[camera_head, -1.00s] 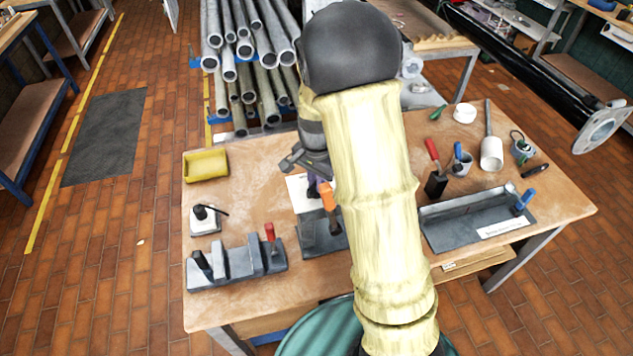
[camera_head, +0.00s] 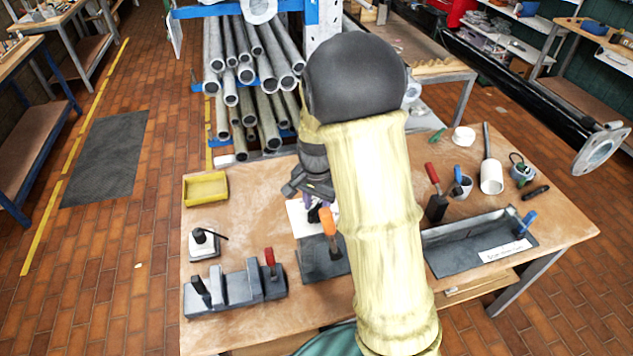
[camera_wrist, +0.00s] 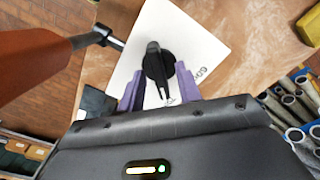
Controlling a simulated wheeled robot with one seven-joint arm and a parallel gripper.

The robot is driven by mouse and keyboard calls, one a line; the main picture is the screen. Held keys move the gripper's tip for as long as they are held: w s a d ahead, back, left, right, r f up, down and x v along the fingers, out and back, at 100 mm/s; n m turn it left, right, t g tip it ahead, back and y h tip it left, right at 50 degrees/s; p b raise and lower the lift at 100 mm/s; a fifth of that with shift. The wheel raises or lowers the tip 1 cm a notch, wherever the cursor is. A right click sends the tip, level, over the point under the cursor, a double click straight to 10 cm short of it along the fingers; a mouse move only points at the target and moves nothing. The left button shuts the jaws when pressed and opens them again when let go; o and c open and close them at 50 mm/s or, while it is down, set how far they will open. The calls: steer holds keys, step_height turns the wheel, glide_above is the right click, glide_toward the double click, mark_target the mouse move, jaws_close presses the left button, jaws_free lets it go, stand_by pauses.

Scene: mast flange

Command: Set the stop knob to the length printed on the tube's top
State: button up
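A black pointer knob (camera_wrist: 157,68) stands on a white plate (camera_wrist: 205,35) with a printed number, seen upside down, that looks like 600; more marks near the pointer are too small to read. My gripper (camera_wrist: 160,87) is open, its purple fingers apart with the knob between them; I cannot tell whether they touch it. In the head view my gripper (camera_head: 311,203) is low over the same plate (camera_head: 295,222), partly hidden by my arm. I cannot tell which tube is meant, and no length print on a tube is legible.
An orange-handled clamp (camera_head: 328,223) stands close in front of the plate; its handle fills the wrist view's left. A red-handled grey fixture (camera_head: 235,290), a small lever box (camera_head: 204,243) and a yellow tray (camera_head: 205,188) are at left. A labelled grey trough (camera_head: 455,243) lies at right.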

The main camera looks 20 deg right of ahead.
mark_target(317, 207)
step_height(317, 207, up, 17)
steer(key=b, duration=0.2)
steer(key=shift+f, duration=0.1)
stand_by(0.6)
